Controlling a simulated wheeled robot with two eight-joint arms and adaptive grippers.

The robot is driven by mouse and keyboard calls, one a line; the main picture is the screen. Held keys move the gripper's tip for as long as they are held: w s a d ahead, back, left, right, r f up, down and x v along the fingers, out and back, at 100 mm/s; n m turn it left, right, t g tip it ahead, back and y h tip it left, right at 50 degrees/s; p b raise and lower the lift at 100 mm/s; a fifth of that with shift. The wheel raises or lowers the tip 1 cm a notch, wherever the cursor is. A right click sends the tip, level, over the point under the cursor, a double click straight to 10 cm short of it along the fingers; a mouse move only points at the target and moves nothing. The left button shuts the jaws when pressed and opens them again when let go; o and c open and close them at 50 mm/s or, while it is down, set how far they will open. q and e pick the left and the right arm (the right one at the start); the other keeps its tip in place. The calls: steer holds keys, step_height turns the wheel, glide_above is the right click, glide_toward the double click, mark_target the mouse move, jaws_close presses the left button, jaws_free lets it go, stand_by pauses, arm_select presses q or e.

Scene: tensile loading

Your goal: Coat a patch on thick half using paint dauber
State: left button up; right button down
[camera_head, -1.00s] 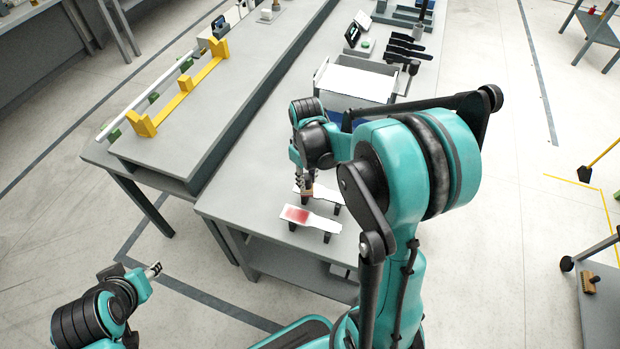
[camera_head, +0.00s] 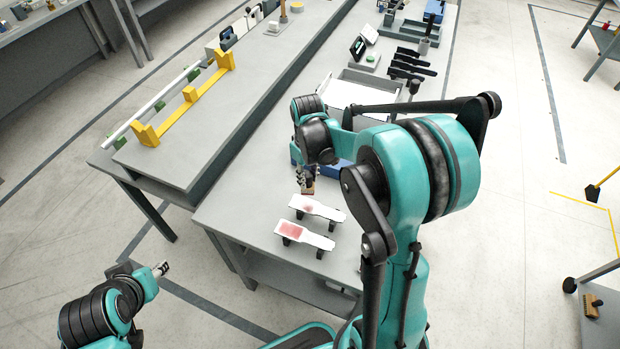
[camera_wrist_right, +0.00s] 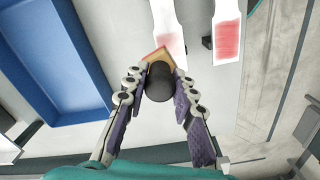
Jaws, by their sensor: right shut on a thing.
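Two flat white specimen halves lie side by side on black supports on the grey table. The nearer half (camera_head: 312,238) has a broad red patch. The farther half (camera_head: 325,210) has a smaller, paler red patch. I cannot tell which is the thick half. My right gripper (camera_head: 305,178) is shut on the paint dauber (camera_head: 308,189), just beyond the farther half's left end. In the right wrist view, the dauber (camera_wrist_right: 158,82) has a dark round handle and reddish tip between the fingers. My left gripper (camera_head: 161,268) is off the table at lower left; its opening is unclear.
A blue bin (camera_wrist_right: 62,60) stands beside the halves in the right wrist view. A grey tray (camera_head: 385,82) with a white sheet and several black tools (camera_head: 410,67) lie farther back. A raised shelf (camera_head: 205,135) with a yellow bracket (camera_head: 190,95) runs along the left.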

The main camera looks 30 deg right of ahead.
steer(key=shift+r+p, duration=0.85)
steer(key=shift+r, duration=0.65)
